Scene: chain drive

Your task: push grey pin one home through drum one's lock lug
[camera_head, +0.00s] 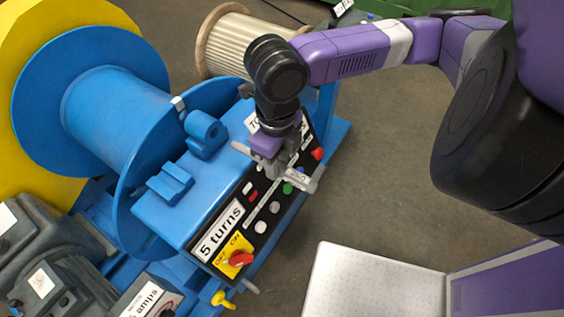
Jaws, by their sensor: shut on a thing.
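My gripper (280,168) points down over the right part of the blue control box and is shut on a small grey piece with a pale tag (300,181), which looks like the grey pin. Its shaft is mostly hidden by the fingers. The big blue drum (105,110) stands at the left; no number is readable on it. A blue lug with a round eye (206,134) stands on the box beside the drum's right flange. The gripper and the held piece are to the right of this lug and apart from it.
The sloped black panel carries a "5 turns" label (220,229), several buttons and a red switch (241,258). A blue bracket (170,183) sits left on the box. A wooden-rimmed spool (230,42) stands behind. A yellow piece (222,299) protrudes below. Grey floor lies right.

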